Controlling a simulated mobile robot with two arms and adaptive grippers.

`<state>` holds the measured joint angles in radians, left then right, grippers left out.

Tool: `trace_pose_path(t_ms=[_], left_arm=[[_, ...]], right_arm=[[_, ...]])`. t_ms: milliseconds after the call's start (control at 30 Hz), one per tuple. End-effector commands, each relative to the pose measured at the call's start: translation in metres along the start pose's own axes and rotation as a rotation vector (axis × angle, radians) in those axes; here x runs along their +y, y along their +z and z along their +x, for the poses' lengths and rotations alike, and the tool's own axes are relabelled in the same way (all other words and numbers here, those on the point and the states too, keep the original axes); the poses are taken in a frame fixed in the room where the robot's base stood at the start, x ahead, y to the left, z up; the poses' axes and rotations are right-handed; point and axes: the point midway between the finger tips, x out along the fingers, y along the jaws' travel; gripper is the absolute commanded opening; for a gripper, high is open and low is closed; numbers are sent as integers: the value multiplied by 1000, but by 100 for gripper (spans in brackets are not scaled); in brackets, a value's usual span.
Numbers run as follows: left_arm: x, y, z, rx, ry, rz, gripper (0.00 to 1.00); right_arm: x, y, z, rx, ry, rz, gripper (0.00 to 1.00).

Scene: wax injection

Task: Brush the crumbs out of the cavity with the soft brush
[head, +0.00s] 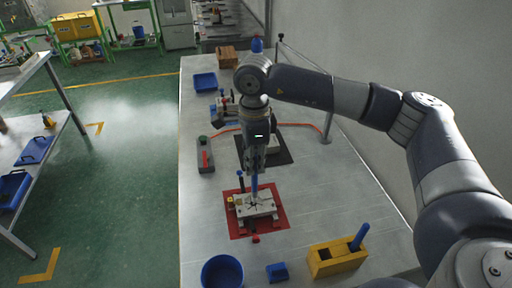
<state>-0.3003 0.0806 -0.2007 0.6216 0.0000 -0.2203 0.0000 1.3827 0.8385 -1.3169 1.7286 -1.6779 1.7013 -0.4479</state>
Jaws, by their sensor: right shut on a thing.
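My right gripper (256,170) points straight down and is shut on a slim blue upright tool, which looks like the soft brush (254,187). The brush's lower end is over the middle of a pale metal mold block (266,210) on a red mat (279,192). I cannot tell whether its tip touches the mold. The cavity and any crumbs are too small to make out and partly hidden by the brush. My left gripper is not in view.
A yellow holder (322,266) with a blue-handled tool (359,237) stands at the front right. A blue bowl (222,272) and a small blue block (277,272) are at the front. A dark mat (283,157), a control box (205,155) and a red hose (303,125) lie behind.

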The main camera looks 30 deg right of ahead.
Motion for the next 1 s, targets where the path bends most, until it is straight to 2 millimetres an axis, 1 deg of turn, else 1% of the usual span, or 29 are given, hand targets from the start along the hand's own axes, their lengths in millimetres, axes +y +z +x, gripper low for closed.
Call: trace_pose_path(t_ms=[33, 100, 167, 267, 400, 500, 600, 767, 1000], left_arm=[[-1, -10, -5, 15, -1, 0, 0], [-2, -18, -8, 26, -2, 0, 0], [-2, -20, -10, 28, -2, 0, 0], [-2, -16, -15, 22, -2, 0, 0], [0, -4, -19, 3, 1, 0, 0], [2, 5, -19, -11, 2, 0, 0], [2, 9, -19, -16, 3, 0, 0], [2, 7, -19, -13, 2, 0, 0], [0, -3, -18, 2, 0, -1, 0]], right_arm=[[0, 1, -8, 0, -1, 0, 0], [0, 2, -14, 0, -1, 0, 0], [0, 2, -19, -1, -1, 1, 0], [0, 3, -28, -1, -1, 2, 0], [0, 4, -37, 0, 0, 3, 0], [0, 4, -38, 0, 0, 3, 0], [0, 4, -38, 0, 0, 3, 0], [0, 4, -38, 0, 0, 3, 0], [0, 4, -38, 0, 0, 3, 0]])
